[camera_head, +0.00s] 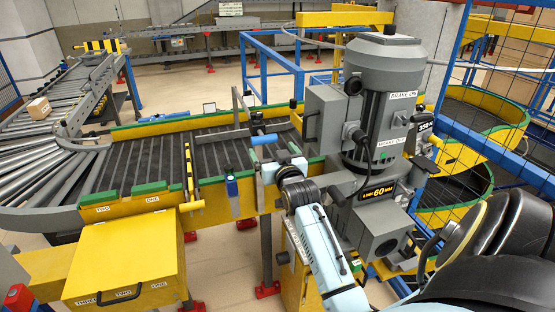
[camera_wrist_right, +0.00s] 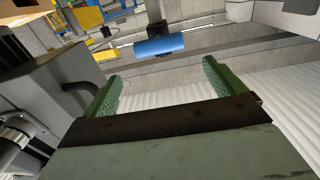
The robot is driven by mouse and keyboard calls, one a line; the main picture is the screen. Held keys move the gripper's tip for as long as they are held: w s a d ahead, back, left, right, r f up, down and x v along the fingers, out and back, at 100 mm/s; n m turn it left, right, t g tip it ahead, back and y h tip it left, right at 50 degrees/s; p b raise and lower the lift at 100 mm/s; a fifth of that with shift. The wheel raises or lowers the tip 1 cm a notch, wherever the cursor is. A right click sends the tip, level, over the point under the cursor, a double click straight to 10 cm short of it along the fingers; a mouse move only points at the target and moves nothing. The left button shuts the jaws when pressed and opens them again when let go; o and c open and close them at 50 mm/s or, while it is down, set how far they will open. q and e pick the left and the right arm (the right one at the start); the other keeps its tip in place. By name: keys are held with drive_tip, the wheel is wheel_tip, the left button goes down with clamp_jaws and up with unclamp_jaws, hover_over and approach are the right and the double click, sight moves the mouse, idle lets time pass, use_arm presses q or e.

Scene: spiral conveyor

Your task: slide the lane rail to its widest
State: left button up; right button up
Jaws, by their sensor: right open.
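The grey lane rail (camera_head: 222,135) lies over the dark belt of the yellow-sided conveyor in the head view. A blue cylindrical handle (camera_head: 264,139) stands out near its right part, beside dark upright fittings. In the right wrist view the blue handle (camera_wrist_right: 158,46) is ahead of my right gripper (camera_wrist_right: 160,82), beyond the fingertips and apart from them. The two green fingers are spread with nothing between them. In the head view my right gripper (camera_head: 272,168) is near the conveyor's front side, below the handle, and partly hidden by its own wrist. My left gripper is not seen.
A grey motor unit (camera_head: 380,110) stands close to the right of my right arm. A yellow box (camera_head: 128,262) is at the front left. Roller conveyors (camera_head: 50,165) curve at the left, with a carton (camera_head: 39,108) on them. A blue wire fence (camera_head: 500,70) bounds the right.

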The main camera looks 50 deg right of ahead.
drive_tip(key=shift+v, duration=1.7)
